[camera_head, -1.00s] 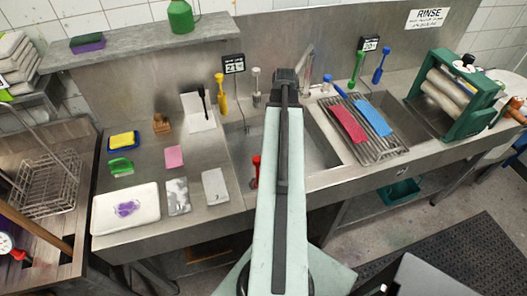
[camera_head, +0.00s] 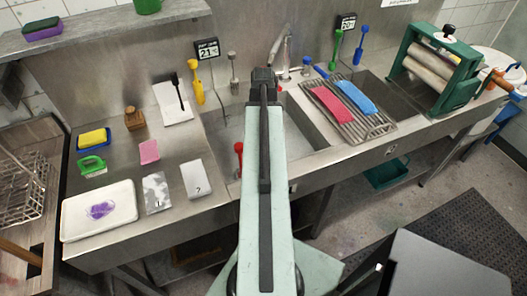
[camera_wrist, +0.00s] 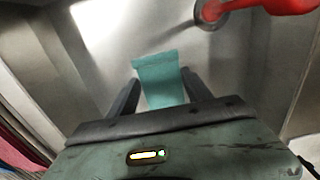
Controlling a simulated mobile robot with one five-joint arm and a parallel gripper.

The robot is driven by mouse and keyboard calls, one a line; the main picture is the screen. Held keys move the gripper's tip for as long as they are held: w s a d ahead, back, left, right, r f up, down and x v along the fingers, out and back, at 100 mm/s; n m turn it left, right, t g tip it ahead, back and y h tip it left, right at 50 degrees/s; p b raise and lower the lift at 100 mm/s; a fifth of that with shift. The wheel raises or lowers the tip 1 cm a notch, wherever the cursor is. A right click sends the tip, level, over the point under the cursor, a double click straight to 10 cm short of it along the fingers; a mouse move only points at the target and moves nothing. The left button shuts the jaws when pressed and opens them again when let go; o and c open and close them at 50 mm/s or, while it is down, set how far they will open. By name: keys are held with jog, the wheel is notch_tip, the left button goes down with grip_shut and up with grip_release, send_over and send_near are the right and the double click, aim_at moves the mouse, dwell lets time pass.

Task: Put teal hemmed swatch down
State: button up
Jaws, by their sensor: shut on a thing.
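The teal hemmed swatch (camera_wrist: 160,80) is held between the two fingers of my gripper (camera_wrist: 159,88) in the wrist view. Its upper edge shows a folded band. My gripper is shut on it, above the floor of a metal sink basin (camera_wrist: 130,25). In the head view my arm reaches over the sink (camera_head: 306,130), and the arm hides the fingers and the swatch there. I cannot tell from these views whether the swatch touches the basin.
A red-handled tool (camera_head: 239,160) stands at the sink's left side, and red also shows close in the wrist view (camera_wrist: 270,6). Right of the sink, a rack (camera_head: 362,132) holds a red swatch (camera_head: 333,104) and a blue swatch (camera_head: 356,98). A green wringer (camera_head: 440,70) stands farther right.

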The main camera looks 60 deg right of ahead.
notch_tip(320, 180, down, 9)
jog(key=b, duration=0.7)
jog(key=shift+f+b, duration=0.15)
jog(key=shift+b, duration=0.25)
jog(key=shift+r, duration=0.3)
jog(key=shift+f, duration=0.25)
jog(key=o, duration=1.3)
jog(key=shift+r, duration=0.1)
jog(key=shift+o, duration=0.2)
notch_tip(320, 180, up, 12)
jog(key=p, duration=1.2)
jog(key=shift+r+p, duration=0.25)
jog(key=shift+p, duration=0.1)
jog(key=shift+f, duration=0.1)
